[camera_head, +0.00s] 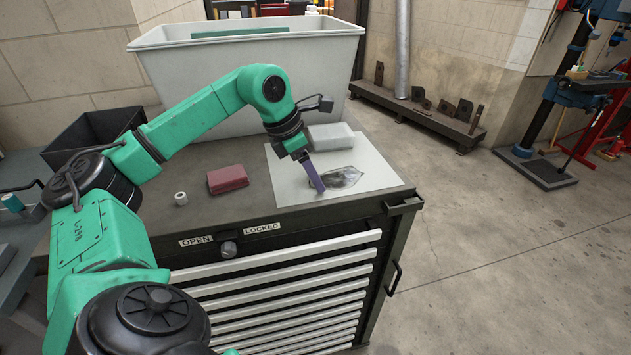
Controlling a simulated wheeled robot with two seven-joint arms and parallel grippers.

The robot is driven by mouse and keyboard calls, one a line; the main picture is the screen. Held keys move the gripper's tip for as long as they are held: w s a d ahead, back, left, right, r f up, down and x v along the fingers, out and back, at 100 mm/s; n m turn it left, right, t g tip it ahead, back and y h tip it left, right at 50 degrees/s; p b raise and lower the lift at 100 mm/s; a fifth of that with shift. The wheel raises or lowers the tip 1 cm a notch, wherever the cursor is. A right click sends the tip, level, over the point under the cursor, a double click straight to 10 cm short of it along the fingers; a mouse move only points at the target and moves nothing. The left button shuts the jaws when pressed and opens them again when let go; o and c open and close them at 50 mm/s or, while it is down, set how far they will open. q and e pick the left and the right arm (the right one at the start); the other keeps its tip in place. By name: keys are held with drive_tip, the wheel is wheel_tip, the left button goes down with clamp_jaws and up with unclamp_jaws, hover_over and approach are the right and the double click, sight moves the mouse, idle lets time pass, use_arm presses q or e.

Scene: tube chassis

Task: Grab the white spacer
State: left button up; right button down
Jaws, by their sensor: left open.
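The white spacer (181,198) is a small short cylinder with a hole in its top. It stands on the dark cabinet top (245,205) near the left front, apart from other things. My left gripper (319,186) has purple-grey fingers and points down over the white sheet at the right of the cabinet top. It is well to the right of the spacer and open, though the gap between its fingers is hard to see from here. My right gripper is out of view.
A dark red block (228,179) lies between the spacer and my left gripper. A clear bag with dark contents (343,178) lies beside the fingers on the white sheet (375,168). A pale block (331,136) sits behind. A black bin (92,136) and large white tub (250,60) stand at the back.

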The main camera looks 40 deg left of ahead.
use_arm(q)
clamp_jaws()
